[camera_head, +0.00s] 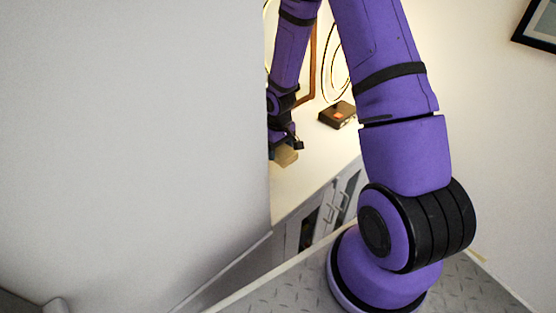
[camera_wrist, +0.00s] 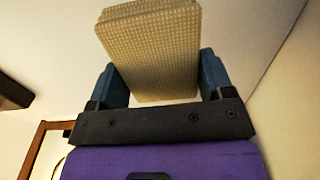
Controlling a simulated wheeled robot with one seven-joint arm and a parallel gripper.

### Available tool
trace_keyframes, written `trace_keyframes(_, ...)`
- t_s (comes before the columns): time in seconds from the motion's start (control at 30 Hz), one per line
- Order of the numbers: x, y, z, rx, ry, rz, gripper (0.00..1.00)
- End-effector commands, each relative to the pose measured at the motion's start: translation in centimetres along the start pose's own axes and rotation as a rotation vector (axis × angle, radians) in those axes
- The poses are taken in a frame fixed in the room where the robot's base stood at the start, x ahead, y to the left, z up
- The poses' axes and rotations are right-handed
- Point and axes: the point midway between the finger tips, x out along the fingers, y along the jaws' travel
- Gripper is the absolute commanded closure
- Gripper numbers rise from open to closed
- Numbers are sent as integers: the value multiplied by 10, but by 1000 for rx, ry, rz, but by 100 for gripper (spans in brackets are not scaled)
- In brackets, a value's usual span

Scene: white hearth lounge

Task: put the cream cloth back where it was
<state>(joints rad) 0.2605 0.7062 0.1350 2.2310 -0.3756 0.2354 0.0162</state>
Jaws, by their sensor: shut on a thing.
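The cream cloth (camera_wrist: 155,50) looks like a thick folded block with a woven texture. In the wrist view it sits between the two blue finger pads of my gripper (camera_wrist: 162,80), which is shut on it. In the head view my gripper (camera_head: 284,146) is partly hidden behind the pale wall edge. The cloth (camera_head: 287,158) shows there as a small tan block under the fingers, over the white cabinet top (camera_head: 312,165). I cannot tell whether it touches the top.
A dark-based ring ornament (camera_head: 338,114) stands on the cabinet top, right of my gripper. A brown frame (camera_head: 312,60) is behind it. A large pale wall (camera_head: 130,130) blocks the left side. Cabinet doors with handles (camera_head: 336,207) face front. Bare top lies between cloth and ornament.

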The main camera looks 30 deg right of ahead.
Motion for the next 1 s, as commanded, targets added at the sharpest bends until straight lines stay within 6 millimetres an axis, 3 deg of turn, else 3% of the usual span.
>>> trace_keyframes(0.27,19,0,0,0,-2,-1,45)
trace_keyframes(0.5,50,0,0,-1,-1,0,45)
trace_keyframes(0.73,52,0,0,0,0,0,48)
trace_keyframes(0.77,52,0,0,1,0,0,21)
trace_keyframes(0.83,52,0,0,1,0,0,5)
trace_keyframes(0.87,52,0,0,1,0,0,0)
trace_keyframes(1.0,52,0,0,1,0,0,0)
